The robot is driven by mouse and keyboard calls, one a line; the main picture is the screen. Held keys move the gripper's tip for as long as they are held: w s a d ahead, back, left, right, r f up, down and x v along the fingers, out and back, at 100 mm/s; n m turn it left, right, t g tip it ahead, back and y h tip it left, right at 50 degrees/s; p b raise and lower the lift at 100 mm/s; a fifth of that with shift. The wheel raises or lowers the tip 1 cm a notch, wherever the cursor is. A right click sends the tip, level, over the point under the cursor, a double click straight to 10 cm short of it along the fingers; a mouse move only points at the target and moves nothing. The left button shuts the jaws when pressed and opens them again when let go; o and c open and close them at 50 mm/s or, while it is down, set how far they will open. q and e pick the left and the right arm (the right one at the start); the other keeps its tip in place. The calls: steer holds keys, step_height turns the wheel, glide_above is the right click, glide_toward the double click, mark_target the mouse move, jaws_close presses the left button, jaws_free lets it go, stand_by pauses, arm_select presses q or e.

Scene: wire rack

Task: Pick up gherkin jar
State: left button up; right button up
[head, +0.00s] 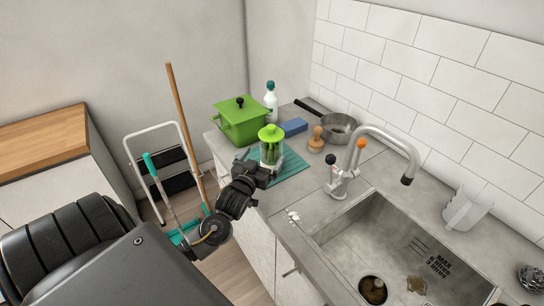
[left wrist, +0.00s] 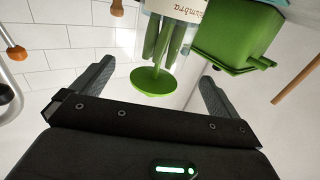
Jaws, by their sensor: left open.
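The gherkin jar (head: 271,148) is clear with a bright green lid and green gherkins inside. It stands upright on a teal mat (head: 293,165) on the counter. My left gripper (head: 261,172) is open at the near side of the jar and hides its lower part. In the left wrist view, which is upside down, the jar (left wrist: 166,42) with its green lid lies ahead between the two spread fingers (left wrist: 154,78). I cannot tell whether the fingers reach around it. My right gripper is not in view.
A green pot (head: 240,125) stands behind the jar to the left, with a white bottle (head: 270,100) and blue sponge (head: 293,127). A wooden brush (head: 316,139) and saucepan (head: 338,130) are to the right. The tap (head: 350,170) and sink (head: 375,235) lie nearer.

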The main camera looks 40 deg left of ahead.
mark_target(266, 152)
arm_select(q)
steer(key=shift+w+a, duration=0.1)
steer(key=shift+w, duration=0.35)
steer(key=shift+w+a+r+p, duration=0.2)
steer(key=shift+w+p, duration=0.1)
steer(key=shift+p, duration=0.1)
steer(key=p+x, duration=0.1)
steer(key=x, duration=0.2)
steer(key=shift+w+f+p, duration=0.1)
steer(key=shift+w+p, duration=0.2)
steer(key=shift+w, duration=0.05)
steer(key=shift+w+a+f, duration=0.1)
steer(key=shift+w+f, duration=0.05)
steer(key=shift+w, duration=0.25)
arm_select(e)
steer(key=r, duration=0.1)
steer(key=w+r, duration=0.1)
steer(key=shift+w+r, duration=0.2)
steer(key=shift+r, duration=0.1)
arm_select(q)
steer(key=shift+s, duration=0.1)
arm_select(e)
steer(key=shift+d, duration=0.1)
